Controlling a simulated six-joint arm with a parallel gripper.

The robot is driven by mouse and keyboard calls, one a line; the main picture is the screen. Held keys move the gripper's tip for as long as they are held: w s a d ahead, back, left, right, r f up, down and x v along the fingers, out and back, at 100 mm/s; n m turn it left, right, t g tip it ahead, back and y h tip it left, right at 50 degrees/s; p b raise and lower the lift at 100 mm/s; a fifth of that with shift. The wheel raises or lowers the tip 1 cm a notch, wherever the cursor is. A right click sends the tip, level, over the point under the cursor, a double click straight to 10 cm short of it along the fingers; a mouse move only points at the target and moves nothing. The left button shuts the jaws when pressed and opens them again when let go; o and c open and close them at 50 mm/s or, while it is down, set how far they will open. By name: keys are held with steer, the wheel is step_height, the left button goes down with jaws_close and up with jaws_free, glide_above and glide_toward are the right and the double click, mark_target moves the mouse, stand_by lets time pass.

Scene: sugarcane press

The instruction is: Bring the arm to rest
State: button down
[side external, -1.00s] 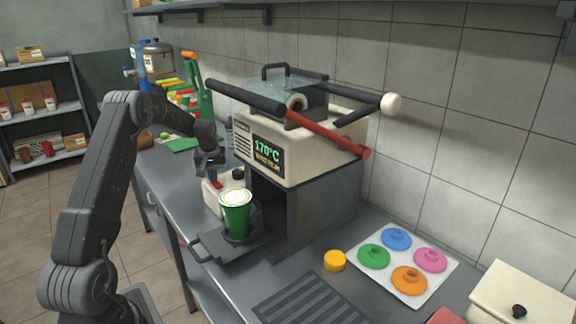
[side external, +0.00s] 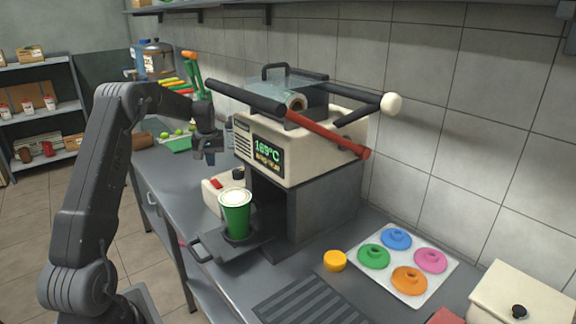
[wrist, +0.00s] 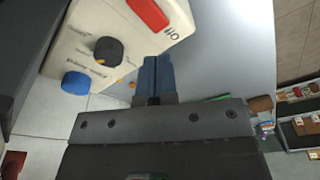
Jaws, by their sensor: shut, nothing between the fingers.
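My gripper (side external: 210,158) hangs above the counter, left of the press and clear of it. In the wrist view its blue fingers (wrist: 154,76) are together with nothing between them. The sugarcane press (side external: 285,140) stands on the counter with its display reading about 169°C. A green cup (side external: 236,218) with a pale top stands upright on the pull-out tray in front of the press. Below my gripper is a white control box (side external: 212,193) with a red switch; in the wrist view this box (wrist: 90,50) shows the switch, a black knob and a blue knob.
A white tray (side external: 414,298) with several coloured lids lies at the right, beside a yellow round piece (side external: 334,261). A lidded cream box (side external: 520,295) is at the far right. Green and orange items and a metal pot (side external: 157,58) stand at the back. A shelf rack is at the left.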

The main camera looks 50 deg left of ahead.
steer(key=shift+r, duration=0.55)
steer(key=s+d+r+m+y, duration=0.1)
steer(key=s+d+r+m, duration=0.25)
steer(key=d, duration=0.55)
steer(key=s+d+r+m+y, duration=0.1)
steer(key=s+d+r+m, duration=0.2)
steer(key=d, duration=0.6)
steer(key=s+d+r+m, duration=0.25)
steer(key=d+r, duration=0.25)
steer(key=d, duration=0.4)
steer(key=s+d+m+t+h, duration=0.1)
steer(key=s+d+t, duration=0.1)
steer(key=s+d, duration=0.3)
steer(key=s+d+m+t+h, duration=0.2)
steer(key=s+d, duration=0.4)
steer(key=d, duration=0.5)
steer(key=shift+s+d+r+t+h, duration=0.15)
steer(key=shift+s+r+t+h, duration=0.15)
steer(key=shift+r, duration=0.1)
